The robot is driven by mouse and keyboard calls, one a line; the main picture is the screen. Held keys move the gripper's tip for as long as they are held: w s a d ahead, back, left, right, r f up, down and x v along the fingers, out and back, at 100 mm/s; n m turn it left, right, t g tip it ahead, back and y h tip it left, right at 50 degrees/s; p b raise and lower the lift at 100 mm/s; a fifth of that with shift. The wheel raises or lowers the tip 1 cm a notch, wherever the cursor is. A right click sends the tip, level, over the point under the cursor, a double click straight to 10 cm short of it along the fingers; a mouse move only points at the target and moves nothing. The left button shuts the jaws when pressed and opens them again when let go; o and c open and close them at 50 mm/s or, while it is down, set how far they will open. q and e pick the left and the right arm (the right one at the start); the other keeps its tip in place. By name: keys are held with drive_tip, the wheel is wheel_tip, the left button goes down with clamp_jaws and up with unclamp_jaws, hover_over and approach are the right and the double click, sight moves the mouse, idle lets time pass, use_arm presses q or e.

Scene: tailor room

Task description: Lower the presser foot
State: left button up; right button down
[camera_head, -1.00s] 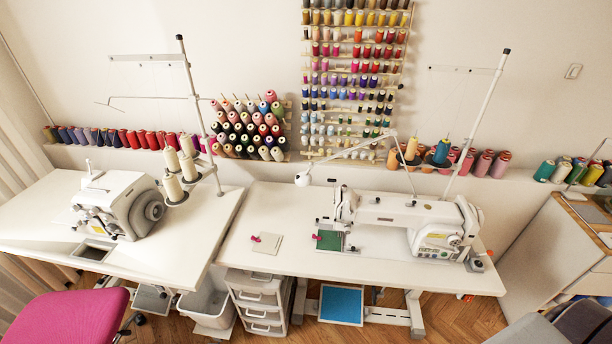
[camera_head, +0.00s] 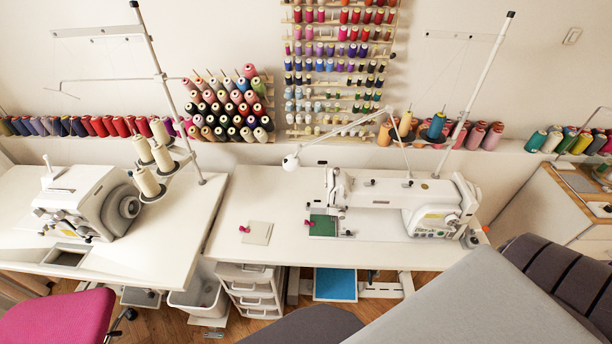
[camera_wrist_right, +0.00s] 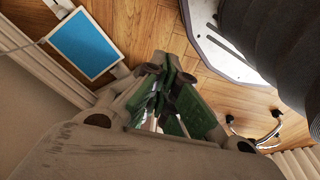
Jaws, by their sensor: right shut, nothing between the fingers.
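The white sewing machine (camera_head: 436,208) stands on the right-hand white table (camera_head: 250,215). Its needle head (camera_head: 333,190) is at the machine's left end, over a piece of green fabric (camera_head: 322,225). The presser foot and its lever are too small to make out. My right gripper (camera_wrist_right: 166,82) shows in the right wrist view, shut and empty, above the wooden floor and away from the machine. In the head view the right gripper is not seen. My left gripper is in neither view.
An overlock machine (camera_head: 90,202) stands on the left table. A white lamp (camera_head: 291,162) on a jointed arm and a thread stand (camera_head: 476,95) rise behind the sewing machine. A blue pedal (camera_head: 335,284) lies below the table; it also shows in the wrist view (camera_wrist_right: 84,44). A pink chair (camera_head: 62,322) is at lower left.

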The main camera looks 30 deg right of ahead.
drive_tip(key=w+r+t+b, duration=0.1)
drive_tip(key=w+r, duration=0.4)
drive_tip(key=r, duration=0.5)
drive_tip(key=w+r+m+h, duration=0.1)
drive_tip(key=w+r, duration=0.4)
drive_tip(key=r, duration=0.5)
drive_tip(key=w+r+t+b, duration=0.1)
drive_tip(key=w+r, duration=0.4)
drive_tip(key=r, duration=0.4)
drive_tip(key=w+d+r+m+t+h, duration=0.2)
drive_tip(key=w+d+r+m+h, duration=0.1)
drive_tip(key=w+r, duration=0.3)
drive_tip(key=w+d+r+m+t+h, duration=0.2)
drive_tip(key=w+r+m+h, duration=0.1)
drive_tip(key=w+r, duration=0.4)
drive_tip(key=w+d+r+m+t+h, duration=0.2)
drive_tip(key=w+r, duration=0.5)
drive_tip(key=r, duration=0.5)
drive_tip(key=d+m+h, duration=0.1)
drive_tip(key=m+h, duration=0.1)
drive_tip(key=m, duration=0.1)
drive_tip(key=shift+d, duration=0.35)
drive_tip(key=shift+w+f, duration=0.1)
